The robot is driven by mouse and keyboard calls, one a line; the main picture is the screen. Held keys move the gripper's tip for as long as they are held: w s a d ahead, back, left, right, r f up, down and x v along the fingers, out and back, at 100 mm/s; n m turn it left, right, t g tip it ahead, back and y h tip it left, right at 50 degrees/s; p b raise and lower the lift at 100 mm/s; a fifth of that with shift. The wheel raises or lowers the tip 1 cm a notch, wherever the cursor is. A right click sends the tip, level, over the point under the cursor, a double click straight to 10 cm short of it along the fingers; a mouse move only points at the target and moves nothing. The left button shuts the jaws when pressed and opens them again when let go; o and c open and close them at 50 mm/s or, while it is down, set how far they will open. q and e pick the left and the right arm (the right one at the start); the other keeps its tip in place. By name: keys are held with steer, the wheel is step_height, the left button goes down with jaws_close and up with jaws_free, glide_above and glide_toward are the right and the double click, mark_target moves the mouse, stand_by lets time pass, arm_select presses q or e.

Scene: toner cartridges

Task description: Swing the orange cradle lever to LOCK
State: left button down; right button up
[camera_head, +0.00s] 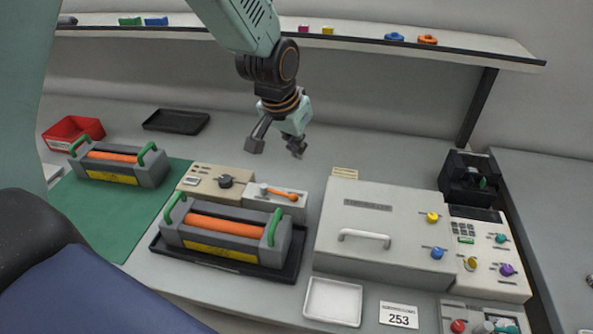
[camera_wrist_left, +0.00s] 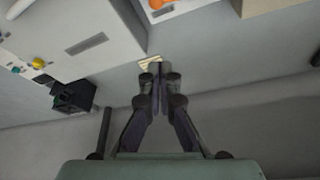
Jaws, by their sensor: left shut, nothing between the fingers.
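The orange cradle lever (camera_head: 280,193) lies on top of a small light-grey block (camera_head: 272,206), its knob end pointing right. Any LOCK marking is too small to read. Part of the orange lever (camera_wrist_left: 156,4) also shows at the top edge of the left wrist view. My left gripper (camera_head: 297,149) hangs above and behind the block, apart from the lever. In the left wrist view my left gripper's fingers (camera_wrist_left: 160,78) are together with nothing between them. My right gripper is not in view.
A grey cartridge with an orange roller (camera_head: 222,226) and green handles sits on a black tray in front of the lever block. A beige box with a dark knob (camera_head: 225,182) stands left of it. A large grey machine (camera_head: 375,215) stands right. A shelf (camera_head: 470,43) runs behind.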

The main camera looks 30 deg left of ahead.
mark_target(279, 193)
arm_select(q)
steer(key=x, duration=0.3)
steer(key=s+x, duration=0.1)
steer(key=x, duration=0.5)
steer(key=shift+s+d+f, duration=0.15)
steer(key=shift+s+f, duration=0.2)
steer(key=shift+f, duration=0.05)
steer(key=shift+s+r+p, duration=0.1)
steer(key=shift+s+p, duration=0.45)
steer(key=shift+s, duration=0.35)
steer(key=shift+s+f+p, duration=0.1)
steer(key=shift+f+p, duration=0.1)
steer(key=shift+p, duration=0.15)
steer(key=shift+f, duration=0.1)
